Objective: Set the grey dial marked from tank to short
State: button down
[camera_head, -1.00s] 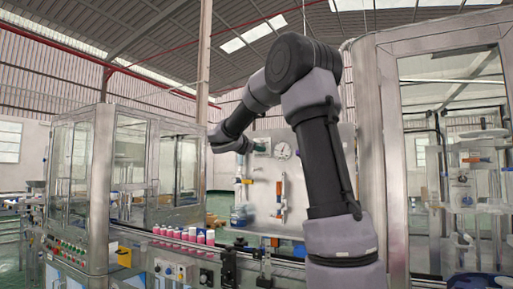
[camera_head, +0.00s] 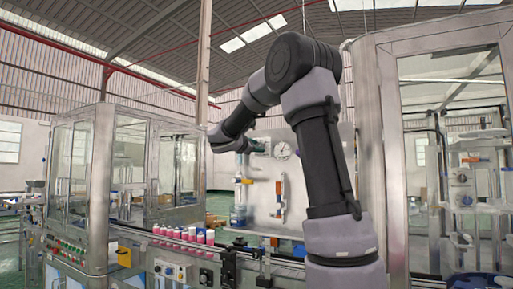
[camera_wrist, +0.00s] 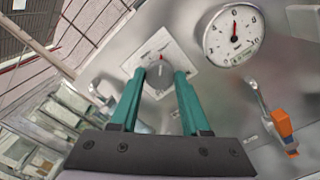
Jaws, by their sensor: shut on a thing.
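The grey dial (camera_wrist: 158,82) sits on a square pale plate (camera_wrist: 175,50) on a metal panel, in the upper middle of the wrist view. A red mark shows at the dial's top edge. The lettering on the plate is too small to read. My gripper (camera_wrist: 160,74) has green fingers, one on each side of the dial, and is shut on it. In the head view my gripper (camera_head: 259,147) reaches the panel left of a round gauge; the dial is too small to make out there.
A round white gauge (camera_wrist: 233,36) with a red needle is right of the dial. An orange-handled valve (camera_wrist: 282,123) is lower right. In the head view, pink bottles (camera_head: 185,235) line a conveyor, beside glazed machine cabinets (camera_head: 150,165).

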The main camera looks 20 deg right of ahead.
jog(key=shift+c, duration=1.9)
grip_release()
jog(key=v, duration=1.1)
jog(key=shift+d, duration=0.1)
